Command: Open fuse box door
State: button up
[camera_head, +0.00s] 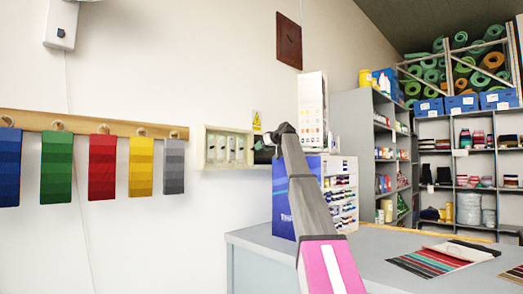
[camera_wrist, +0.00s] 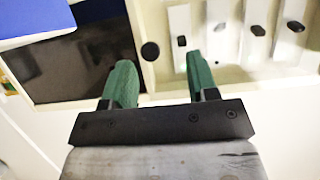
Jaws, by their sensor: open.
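The cream fuse box (camera_head: 201,148) is fixed to the wall left of my gripper (camera_head: 270,139) in the head view. Several pale switch units show in its front.
A blue and white display box (camera_head: 283,200) stands on the grey counter (camera_head: 260,240) right of the fuse box, close to my arm. A warning sign (camera_head: 257,120) is above. Coloured swatches (camera_head: 102,165) hang from a wooden rail at left. Shelves stand behind.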

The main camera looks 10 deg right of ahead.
jog(key=w+a, duration=0.2)
jog(key=w, duration=0.4)
jog(key=shift+w+a+f, duration=0.15)
jog(key=shift+w+a, duration=0.15)
jog(key=shift+w, duration=0.1)
jog(key=shift+c, duration=0.3)
jog(key=shift+s, duration=0.1)
grip_shut()
